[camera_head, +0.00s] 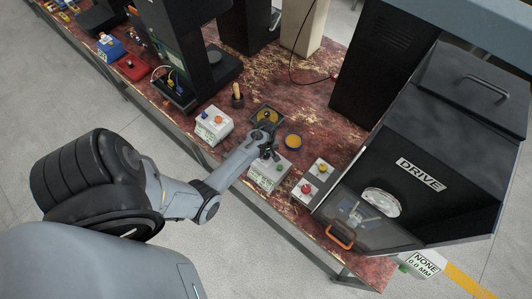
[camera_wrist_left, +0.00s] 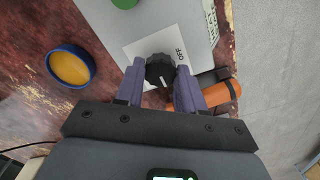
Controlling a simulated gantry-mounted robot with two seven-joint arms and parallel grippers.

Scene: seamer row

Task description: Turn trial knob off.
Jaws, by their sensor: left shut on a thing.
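The trial knob (camera_wrist_left: 159,70) is a dark ribbed dial on a white label of a light grey control box (camera_wrist_left: 97,18). The word OFF is printed to the right of the knob in the left wrist view. A pale pointer mark shows on the knob, pointing down in that view and not at OFF. My left gripper (camera_wrist_left: 160,84) has its two purple-grey fingers shut on the knob, one on each side. In the head view the left gripper (camera_head: 267,151) is at the control box (camera_head: 265,178) and hides the knob. My right gripper is not in view.
A green button (camera_wrist_left: 124,3) is on the same box. A blue-rimmed yellow dish (camera_head: 293,142) stands behind it. An orange cylinder (camera_wrist_left: 220,93) lies close to the right finger. A box with a red button (camera_head: 305,188) and the large DRIVE machine (camera_head: 420,173) are to the right.

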